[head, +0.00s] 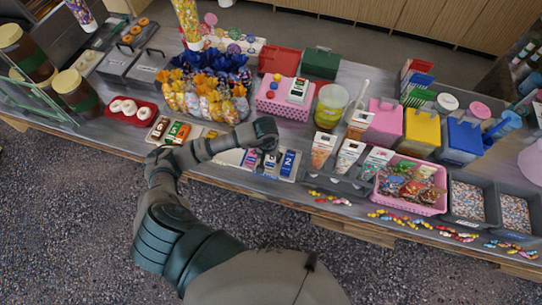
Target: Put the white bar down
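My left gripper (268,147) is low over the counter's front part, pointing down at the row of flat bars; its fingers are small and dark, and I cannot make out whether they are shut. A small white bar (270,161) shows just under the fingertips; whether it is gripped or lying on the counter is unclear. To its left is a white and purple bar (250,158), to its right a blue and white bar (288,164). Further left lie a brown bar (159,128) and an orange and green bar (178,133). My forearm hides part of the row. My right gripper is not in view.
A red tray of white donuts (131,109) is at the left. Wrapped sweet bags (205,100) and a pink box (283,97) stand behind my gripper. Paper cones (322,150) and a pink basket (412,207) are to the right. Loose sweets lie along the front edge.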

